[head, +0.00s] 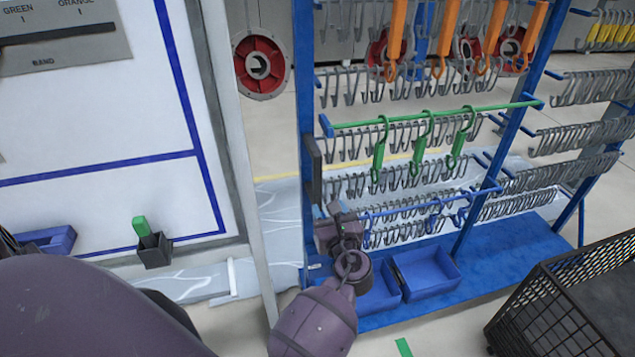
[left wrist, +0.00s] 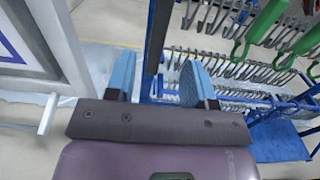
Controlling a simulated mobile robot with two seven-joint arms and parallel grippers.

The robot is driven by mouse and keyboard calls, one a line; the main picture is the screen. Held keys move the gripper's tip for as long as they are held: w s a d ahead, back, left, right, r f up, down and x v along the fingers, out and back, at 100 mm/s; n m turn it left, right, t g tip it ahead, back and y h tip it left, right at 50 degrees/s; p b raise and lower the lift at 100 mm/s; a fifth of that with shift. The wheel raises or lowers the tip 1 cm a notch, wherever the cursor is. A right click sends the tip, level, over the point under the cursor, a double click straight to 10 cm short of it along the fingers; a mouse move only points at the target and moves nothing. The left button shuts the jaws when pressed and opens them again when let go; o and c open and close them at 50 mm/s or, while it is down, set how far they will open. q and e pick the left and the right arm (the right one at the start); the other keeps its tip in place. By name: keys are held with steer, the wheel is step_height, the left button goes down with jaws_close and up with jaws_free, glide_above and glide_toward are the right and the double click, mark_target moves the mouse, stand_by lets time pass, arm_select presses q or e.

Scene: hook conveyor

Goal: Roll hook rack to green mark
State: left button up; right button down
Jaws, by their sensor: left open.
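The hook rack is a blue frame (head: 308,75) hung with rows of grey, orange and green hooks, standing in the middle of the head view. A dark pad (head: 313,168) is on its left post. My left gripper (head: 336,222) is at the lower part of that post. In the left wrist view the gripper (left wrist: 158,82) is open, its blue fingers on either side of the post (left wrist: 157,40) as seen; I cannot tell whether they touch it. A green mark (head: 403,347) lies on the floor at the bottom edge. My right gripper is not in view.
A white board (head: 100,120) with blue lines stands at the left, with a dark cup (head: 154,250) below. Blue bins (head: 428,274) sit on the rack's base. A black mesh cart (head: 560,300) is at lower right. Bare floor lies between cart and rack.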

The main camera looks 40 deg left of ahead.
mark_target(319, 186)
arm_select(q)
steer(key=x, duration=1)
steer(key=shift+w+a, duration=0.15)
steer(key=shift+w, duration=0.1)
jaws_close()
